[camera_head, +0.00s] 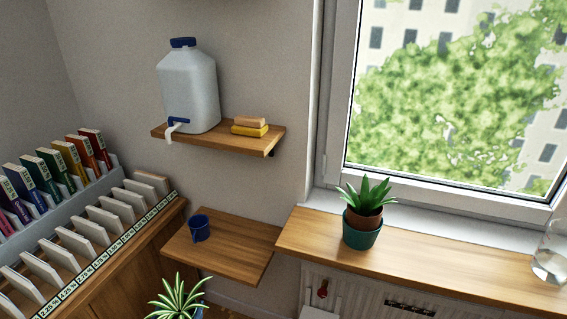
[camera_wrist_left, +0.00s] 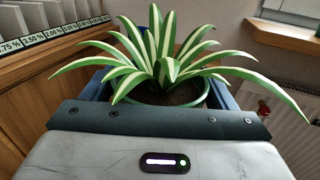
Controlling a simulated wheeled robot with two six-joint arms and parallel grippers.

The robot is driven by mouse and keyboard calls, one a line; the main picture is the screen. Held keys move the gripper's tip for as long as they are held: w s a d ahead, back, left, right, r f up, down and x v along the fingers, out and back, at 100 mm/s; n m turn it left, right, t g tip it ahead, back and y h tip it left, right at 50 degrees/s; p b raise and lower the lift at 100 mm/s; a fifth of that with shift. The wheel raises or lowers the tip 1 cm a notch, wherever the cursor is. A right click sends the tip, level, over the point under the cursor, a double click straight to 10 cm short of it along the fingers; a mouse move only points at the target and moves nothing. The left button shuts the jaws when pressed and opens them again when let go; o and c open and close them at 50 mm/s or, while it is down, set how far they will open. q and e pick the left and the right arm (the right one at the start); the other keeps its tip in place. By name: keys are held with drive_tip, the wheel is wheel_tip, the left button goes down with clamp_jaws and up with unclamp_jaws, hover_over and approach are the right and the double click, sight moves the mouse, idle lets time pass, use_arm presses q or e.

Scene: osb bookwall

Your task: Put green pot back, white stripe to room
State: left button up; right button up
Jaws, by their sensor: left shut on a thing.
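A green-rimmed pot (camera_wrist_left: 196,101) with dark soil and a plant with cream-striped leaves (camera_wrist_left: 165,58) is in the left wrist view. My left gripper (camera_wrist_left: 160,90) is shut on this pot, its blue fingers on either side. The leaves show at the bottom of the head view (camera_head: 180,298), below the small wall shelf. Another plant stands upright on the windowsill (camera_head: 440,272), in a terracotta pot inside a teal-green pot (camera_head: 360,237). My right gripper is not in view.
A blue mug (camera_head: 200,228) stands on the low wooden shelf (camera_head: 235,260). Above it, a shelf holds a water jug (camera_head: 188,90) and sponges (camera_head: 249,126). A glass jar (camera_head: 551,255) is at the sill's right. Bare sill lies right of the potted plant.

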use_arm(q)
drive_tip(key=w+a+r+m+h, duration=0.2)
drive_tip(key=a+r+h, duration=0.15)
drive_tip(key=a, duration=0.95)
drive_tip(key=shift+s+d+r+m+g+h, duration=0.5)
drive_tip(key=shift+s+d+r+m+h, duration=0.5)
drive_tip(key=shift+s+d+r, duration=3.4)
drive_tip(key=w+d+n+t+y, duration=0.1)
drive_tip(key=d+n+y, duration=0.3)
drive_tip(key=d, duration=0.5)
drive_tip(key=shift+d+f+y, duration=0.2)
drive_tip(key=shift+f+y, duration=0.25)
drive_tip(key=shift+y, duration=0.6)
